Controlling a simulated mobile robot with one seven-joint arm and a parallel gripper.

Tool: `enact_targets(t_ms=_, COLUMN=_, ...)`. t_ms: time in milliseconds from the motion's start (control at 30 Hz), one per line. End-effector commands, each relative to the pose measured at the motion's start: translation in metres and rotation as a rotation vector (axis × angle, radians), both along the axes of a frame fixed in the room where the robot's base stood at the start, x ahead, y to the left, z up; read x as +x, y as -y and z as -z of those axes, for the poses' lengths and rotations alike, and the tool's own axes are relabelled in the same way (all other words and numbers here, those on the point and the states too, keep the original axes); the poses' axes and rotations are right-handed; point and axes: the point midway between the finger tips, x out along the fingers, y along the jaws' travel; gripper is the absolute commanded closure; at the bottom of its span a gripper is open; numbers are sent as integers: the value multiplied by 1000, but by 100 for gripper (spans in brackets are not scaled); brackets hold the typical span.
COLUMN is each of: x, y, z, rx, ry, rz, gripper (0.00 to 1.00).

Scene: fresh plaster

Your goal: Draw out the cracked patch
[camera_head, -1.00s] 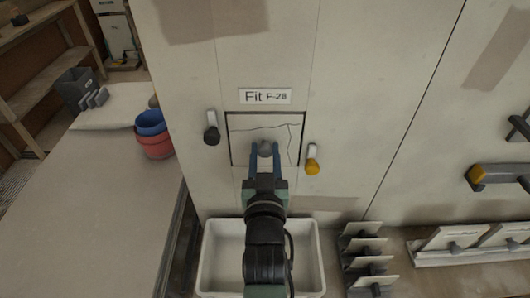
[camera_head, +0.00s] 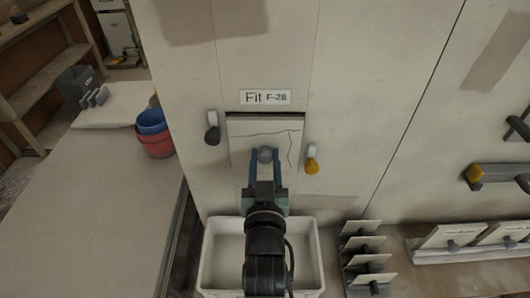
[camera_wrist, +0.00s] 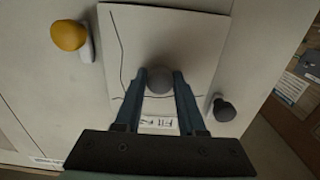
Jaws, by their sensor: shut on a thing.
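The cracked patch (camera_head: 264,139) is a pale square panel with dark crack lines and a round grey knob (camera_head: 265,155). It stands out from its opening in the wall, with a dark gap (camera_head: 265,115) showing along its top. The patch also shows in the wrist view (camera_wrist: 195,45). My gripper (camera_head: 266,158) is shut on the knob, its blue fingers on either side of it; the knob also shows in the wrist view (camera_wrist: 160,80). A dark-knobbed latch (camera_head: 212,130) is left of the patch and a yellow-knobbed latch (camera_head: 312,160) is right of it. The label "Fit F-28" (camera_head: 265,97) is above.
A white bin (camera_head: 212,250) stands below the patch, partly hidden by my arm. Several knobbed panels (camera_head: 365,262) stand in a rack to its right. Red and blue buckets (camera_head: 154,140) sit on the bench (camera_head: 85,215) at left.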

Motion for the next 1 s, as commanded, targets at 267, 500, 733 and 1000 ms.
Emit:
enact_targets(t_ms=267, x=-15, y=0, z=-1, rx=1, ry=1, rz=0, gripper=100)
enact_targets(t_ms=500, x=-26, y=0, z=-2, rx=1, ry=2, rz=0, gripper=100)
enact_targets(t_ms=733, x=-38, y=0, z=-2, rx=0, ry=3, rz=1, gripper=100)
enact_targets(t_ms=1000, x=-52, y=0, z=-1, rx=0, ry=2, rz=1, gripper=100)
